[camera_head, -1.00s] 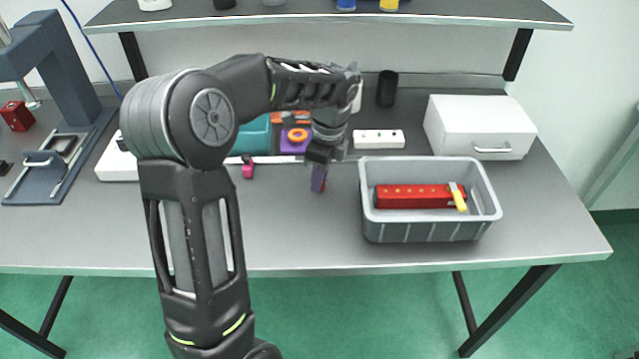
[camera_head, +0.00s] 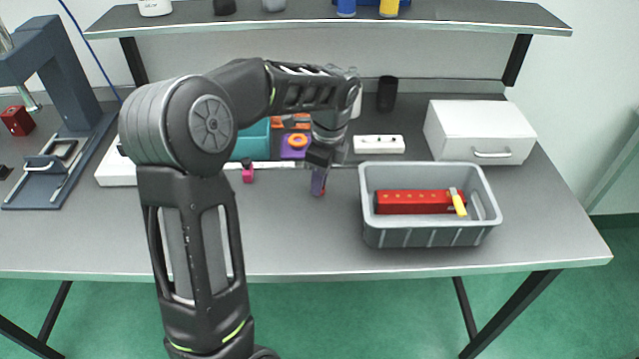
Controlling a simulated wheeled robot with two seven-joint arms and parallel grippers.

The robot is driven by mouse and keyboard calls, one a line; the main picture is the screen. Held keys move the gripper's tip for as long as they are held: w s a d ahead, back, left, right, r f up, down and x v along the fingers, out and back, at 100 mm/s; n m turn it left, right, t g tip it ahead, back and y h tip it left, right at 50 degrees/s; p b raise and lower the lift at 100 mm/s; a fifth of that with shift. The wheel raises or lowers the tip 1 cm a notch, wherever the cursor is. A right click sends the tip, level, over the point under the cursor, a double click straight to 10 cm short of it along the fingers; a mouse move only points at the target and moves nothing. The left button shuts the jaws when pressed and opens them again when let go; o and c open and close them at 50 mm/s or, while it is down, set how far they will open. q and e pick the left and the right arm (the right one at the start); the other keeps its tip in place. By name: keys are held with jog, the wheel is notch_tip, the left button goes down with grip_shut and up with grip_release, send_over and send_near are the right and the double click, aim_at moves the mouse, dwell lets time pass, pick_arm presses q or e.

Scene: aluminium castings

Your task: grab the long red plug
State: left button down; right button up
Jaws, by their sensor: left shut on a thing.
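My left gripper (camera_head: 318,178) is low over the middle of the table, left of the grey bin. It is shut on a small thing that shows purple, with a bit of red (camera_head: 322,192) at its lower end. The gripper hides most of this thing, so I cannot tell for sure that it is the long red plug. My right gripper is not in view.
The grey bin (camera_head: 430,235) holds a long red block (camera_head: 410,202) and a yellow-handled tool (camera_head: 457,203). Behind are a white strip (camera_head: 378,144), a black cup (camera_head: 387,93) and a white drawer box (camera_head: 480,130). A pink item (camera_head: 247,173) lies left. The front table is clear.

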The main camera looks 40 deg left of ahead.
pick_arm(q)
notch_tip(320, 180, up, 9)
jog(key=shift+r, duration=0.2)
jog(key=shift+f, duration=0.1)
dwell(0.6)
